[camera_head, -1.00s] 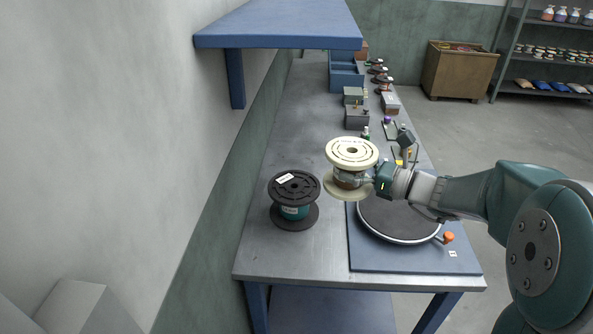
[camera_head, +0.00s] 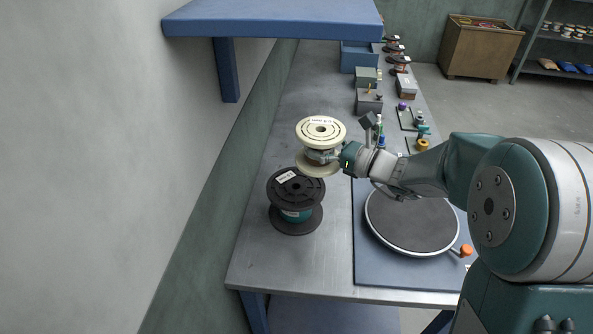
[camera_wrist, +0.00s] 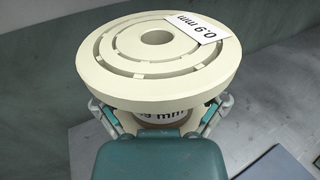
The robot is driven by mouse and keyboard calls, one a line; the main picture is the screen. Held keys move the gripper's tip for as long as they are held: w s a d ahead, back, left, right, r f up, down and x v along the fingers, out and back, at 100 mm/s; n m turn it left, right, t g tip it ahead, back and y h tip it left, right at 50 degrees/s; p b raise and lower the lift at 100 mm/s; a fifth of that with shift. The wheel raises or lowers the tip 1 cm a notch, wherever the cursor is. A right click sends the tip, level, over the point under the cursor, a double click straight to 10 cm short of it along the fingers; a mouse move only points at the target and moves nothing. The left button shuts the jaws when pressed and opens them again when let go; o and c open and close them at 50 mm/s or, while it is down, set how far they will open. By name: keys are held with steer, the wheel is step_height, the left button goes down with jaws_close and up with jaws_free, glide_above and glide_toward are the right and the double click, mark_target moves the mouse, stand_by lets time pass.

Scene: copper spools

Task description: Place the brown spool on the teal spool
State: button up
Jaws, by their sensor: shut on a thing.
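The brown spool (camera_head: 320,131) has cream flanges and a copper-brown winding, and hangs upright in the air. My gripper (camera_head: 327,157) is shut around its middle, coming from the right. In the wrist view the spool's cream top flange (camera_wrist: 158,62), with a "0.9 mm" label, fills the upper middle, and my gripper (camera_wrist: 160,115) holds it on both sides below that flange. The teal spool (camera_head: 296,215) has black flanges and stands upright on the bench, below and slightly left of the held spool in the head view. The held spool's lower flange slightly overlaps it in the picture. The height gap cannot be told.
The grey bench (camera_head: 265,255) carries a round dark turntable (camera_head: 412,220) on a blue mat to the right. Several small boxes (camera_head: 368,100) and tools stand farther back. A blue shelf (camera_head: 272,18) overhangs the back left, beside the wall. Bare bench lies around the teal spool.

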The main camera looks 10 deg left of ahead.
mark_target(298, 160)
steer(key=a+f, duration=0.1)
steer(key=f, duration=0.1)
steer(key=a+f, duration=0.3)
steer(key=a, duration=0.1)
steer(key=shift+w+a+f, duration=0.1)
steer(key=shift+w+f, duration=0.25)
steer(key=shift+f, duration=0.05)
step_height(298, 160, down, 4)
steer(key=shift+a+r, duration=0.15)
steer(key=shift+r, duration=0.1)
steer(key=o, duration=1)
steer(key=shift+c, duration=0.2)
